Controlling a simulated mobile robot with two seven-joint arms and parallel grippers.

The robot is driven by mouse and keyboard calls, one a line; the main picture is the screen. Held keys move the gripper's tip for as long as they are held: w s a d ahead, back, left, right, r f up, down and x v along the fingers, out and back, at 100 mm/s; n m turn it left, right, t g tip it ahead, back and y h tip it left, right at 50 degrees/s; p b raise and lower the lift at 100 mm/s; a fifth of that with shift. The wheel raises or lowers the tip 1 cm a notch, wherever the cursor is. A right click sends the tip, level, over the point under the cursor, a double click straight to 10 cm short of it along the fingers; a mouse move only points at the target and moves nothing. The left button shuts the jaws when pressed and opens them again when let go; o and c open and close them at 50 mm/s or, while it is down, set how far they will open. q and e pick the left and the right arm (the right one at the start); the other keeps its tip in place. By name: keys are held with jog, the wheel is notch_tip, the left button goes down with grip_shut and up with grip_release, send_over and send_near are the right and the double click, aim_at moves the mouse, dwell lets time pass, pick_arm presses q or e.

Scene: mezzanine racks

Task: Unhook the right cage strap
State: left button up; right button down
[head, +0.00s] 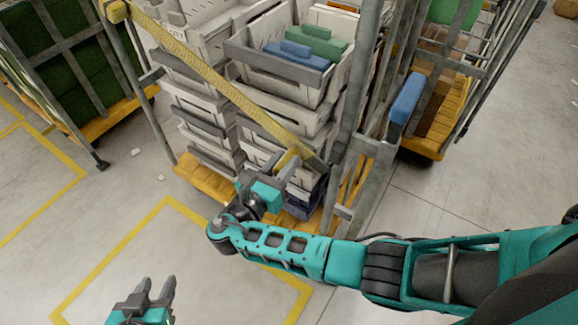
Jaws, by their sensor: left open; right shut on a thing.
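A yellow cage strap (205,72) runs diagonally across the open front of a roll cage. Its upper end meets a yellow block (116,11) on the left post, and its darker lower end (312,160) is near the right post (352,85). My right gripper (290,166) is shut on the strap's lower end, by a yellow piece there; the exact contact and any hook are partly hidden by the gripper. My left gripper (157,290) is open and empty, low over the floor in front of the cage.
The cage holds stacked white crates (205,125); the top one has blue and green items (318,40). A blue block (406,98) sits beside the right post. Other cages stand left (60,60) and right (425,130). The yellow-marked floor (130,225) in front is clear.

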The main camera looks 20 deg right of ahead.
pick_arm(q)
notch_tip(320, 180, down, 13)
jog(key=w+d+b, duration=0.1)
jog(key=d+b, duration=0.1)
jog(key=b, duration=1.4)
jog(key=shift+w+d+h+b, duration=0.3)
jog(key=shift+d+h+b, duration=0.05)
jog(key=shift+h+b, duration=0.05)
pick_arm(e)
jog(key=w+a+f+m, duration=0.1)
jog(key=w+a+f, duration=0.1)
jog(key=f, duration=0.4)
jog(key=w+a+f+m, duration=0.1)
jog(key=w+a+f, duration=0.1)
jog(key=w+f, duration=0.2)
notch_tip(320, 180, down, 3)
jog(key=shift+w+a+r, duration=0.15)
jog(key=shift+a, duration=0.15)
